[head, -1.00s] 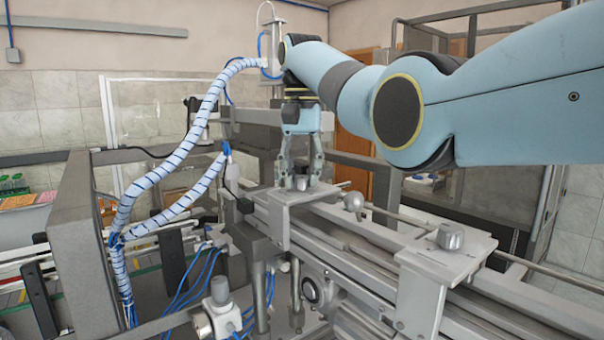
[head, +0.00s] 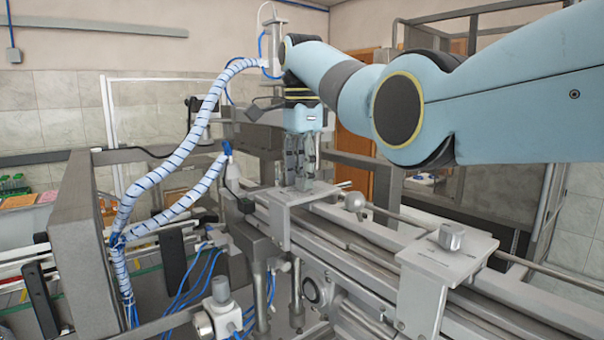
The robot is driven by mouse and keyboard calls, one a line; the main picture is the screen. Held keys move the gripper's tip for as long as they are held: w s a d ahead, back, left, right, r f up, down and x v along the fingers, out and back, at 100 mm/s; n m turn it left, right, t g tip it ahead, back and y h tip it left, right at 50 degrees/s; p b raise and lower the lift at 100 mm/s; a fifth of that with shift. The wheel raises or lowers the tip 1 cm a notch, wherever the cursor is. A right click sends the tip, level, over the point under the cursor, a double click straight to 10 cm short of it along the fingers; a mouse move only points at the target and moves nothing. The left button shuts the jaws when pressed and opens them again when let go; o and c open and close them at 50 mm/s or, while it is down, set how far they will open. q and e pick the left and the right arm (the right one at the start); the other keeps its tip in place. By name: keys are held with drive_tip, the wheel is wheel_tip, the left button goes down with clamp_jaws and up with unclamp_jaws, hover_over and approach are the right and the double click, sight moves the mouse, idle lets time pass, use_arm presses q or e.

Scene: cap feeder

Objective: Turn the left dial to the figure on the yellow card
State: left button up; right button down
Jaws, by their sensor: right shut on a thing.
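My right gripper (head: 301,184) points straight down over the left metal plate (head: 285,206) on the machine's rail. Its fingers are closed on the left dial, which they almost wholly hide. The right dial (head: 451,236), a short grey metal knob, stands free on the right plate (head: 432,262). I cannot read any figures at the left dial. I cannot make out a yellow card. My left gripper is not in view.
A round metal knob (head: 354,201) stands between the two plates. A striped blue-white hose (head: 170,163) loops at left beside a grey frame (head: 80,250). Rods and rails run toward the lower right. Room above the right plate is clear.

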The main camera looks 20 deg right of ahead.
drive_tip(key=m, duration=0.4)
drive_tip(key=shift+m, duration=0.4)
drive_tip(key=m, duration=0.3)
drive_tip(key=shift+m, duration=0.3)
drive_tip(key=m, duration=0.4)
drive_tip(key=shift+w+d+m, duration=0.1)
drive_tip(key=shift+m, duration=2)
drive_tip(key=c, duration=1)
unclamp_jaws()
drive_tip(key=shift+c, duration=0.2)
